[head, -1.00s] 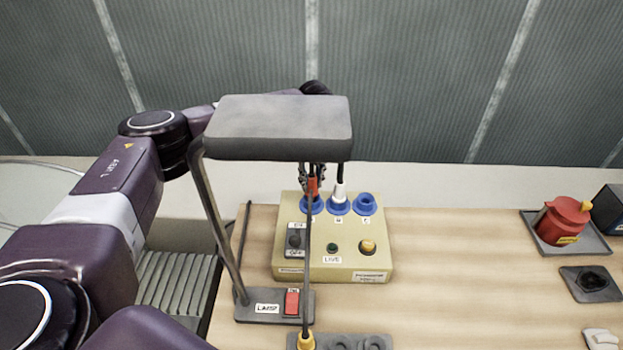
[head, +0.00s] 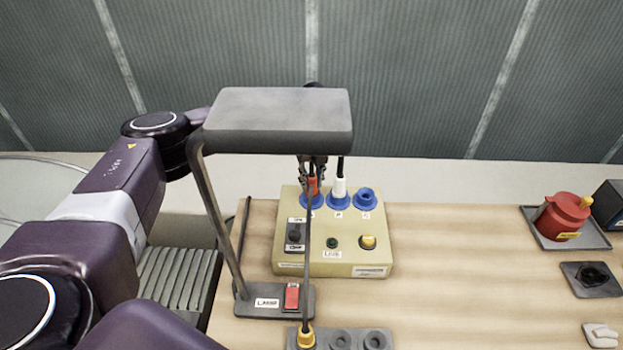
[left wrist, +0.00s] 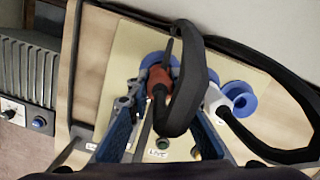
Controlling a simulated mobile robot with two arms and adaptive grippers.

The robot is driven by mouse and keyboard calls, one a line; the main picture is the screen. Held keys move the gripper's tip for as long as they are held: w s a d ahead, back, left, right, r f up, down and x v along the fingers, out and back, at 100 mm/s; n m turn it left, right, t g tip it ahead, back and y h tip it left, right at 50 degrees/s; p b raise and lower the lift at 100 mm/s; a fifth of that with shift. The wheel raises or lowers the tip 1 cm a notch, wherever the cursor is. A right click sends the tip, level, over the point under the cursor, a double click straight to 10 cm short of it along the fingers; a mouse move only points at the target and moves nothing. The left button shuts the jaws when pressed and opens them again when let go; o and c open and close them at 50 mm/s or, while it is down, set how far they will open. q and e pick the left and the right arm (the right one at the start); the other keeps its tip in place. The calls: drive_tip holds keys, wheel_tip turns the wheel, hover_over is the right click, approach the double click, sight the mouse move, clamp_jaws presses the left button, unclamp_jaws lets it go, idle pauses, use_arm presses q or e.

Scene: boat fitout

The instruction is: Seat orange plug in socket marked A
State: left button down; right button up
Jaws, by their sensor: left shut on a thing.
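The orange plug (head: 313,187) stands at the blue socket at the left of the box's row (head: 305,206), with a dark cable passing in front. It also shows in the left wrist view (left wrist: 157,80), below its black cable loop. My left gripper (head: 311,168) is shut on the orange plug from above, partly hidden behind the lamp head; its fingers flank the plug in the left wrist view (left wrist: 162,98). The plug's lower end meets the blue ring; how deep it sits I cannot tell. The socket's letter is mostly covered by the cable. My right gripper is out of view.
The lamp (head: 280,120) overhangs the beige box (head: 290,262). A white plug (head: 339,187) fills the middle socket; the right socket (head: 367,198) is empty. A yellow plug (head: 306,339) sits in a grey holder in front. A red pot (head: 565,217) stands right; the table between is clear.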

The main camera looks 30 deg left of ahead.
use_arm(q)
drive_tip(key=c, duration=1.7)
unclamp_jaws()
drive_tip(key=shift+o, duration=0.2)
drive_tip(key=shift+r, duration=0.15)
wheel_tip(320, 180, up, 12)
drive_tip(key=s+d, duration=0.1)
drive_tip(key=shift+s+d+f, duration=0.15)
drive_tip(key=shift+f, duration=0.05)
